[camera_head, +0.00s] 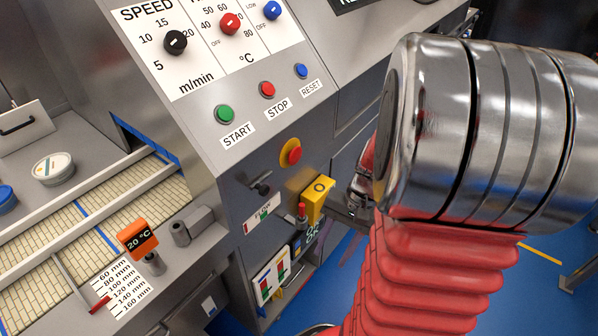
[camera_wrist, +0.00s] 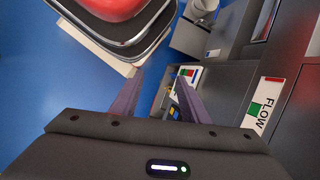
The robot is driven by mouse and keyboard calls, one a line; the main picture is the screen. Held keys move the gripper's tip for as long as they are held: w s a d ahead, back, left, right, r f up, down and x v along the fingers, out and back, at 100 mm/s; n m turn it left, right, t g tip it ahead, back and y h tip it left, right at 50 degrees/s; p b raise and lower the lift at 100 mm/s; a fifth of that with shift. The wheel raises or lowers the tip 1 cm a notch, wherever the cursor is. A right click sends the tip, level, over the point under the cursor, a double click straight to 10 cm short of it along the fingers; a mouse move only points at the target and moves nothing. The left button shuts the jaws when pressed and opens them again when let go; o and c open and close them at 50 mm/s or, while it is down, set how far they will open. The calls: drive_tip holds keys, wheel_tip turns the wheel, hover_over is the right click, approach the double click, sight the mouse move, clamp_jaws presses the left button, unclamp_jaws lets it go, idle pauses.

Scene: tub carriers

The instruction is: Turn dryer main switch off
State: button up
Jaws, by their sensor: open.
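The dryer's sloped control panel (camera_head: 262,75) fills the middle of the head view. No label I can read names a main switch. Below the panel, a red button on a yellow ring (camera_head: 292,152), a black handle (camera_head: 262,186) and a yellow box with a dark round mark (camera_head: 318,192) sit on the front face; I cannot tell which is the main switch. My gripper (camera_head: 345,207) is mostly hidden behind my arm, close to the right of the yellow box. In the wrist view my gripper (camera_wrist: 158,72) is open, with nothing visible between its two dark fingers.
Black (camera_head: 176,42), red (camera_head: 230,23) and blue knobs (camera_head: 271,10) sit on the panel above START, STOP and RESET buttons. A FLOW label (camera_wrist: 265,103) shows right of the fingers.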

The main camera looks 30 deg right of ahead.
drive_tip(key=d+f+m+t+y, duration=0.6)
drive_tip(key=d+f+m+t, duration=0.2)
drive_tip(key=f+m, duration=0.45)
drive_tip(key=w+d+m+t+h, duration=0.3)
drive_tip(key=d+m+t, duration=0.5)
drive_tip(key=d, duration=0.4)
drive_tip(key=shift+w+d+t+h, duration=0.15)
drive_tip(key=shift+w+t+h, duration=0.1)
drive_tip(key=shift+t+h, duration=0.35)
drive_tip(key=shift+w, duration=0.15)
drive_tip(key=x, duration=1.3)
drive_tip(key=shift+w+a, duration=0.2)
drive_tip(key=shift+w, duration=0.05)
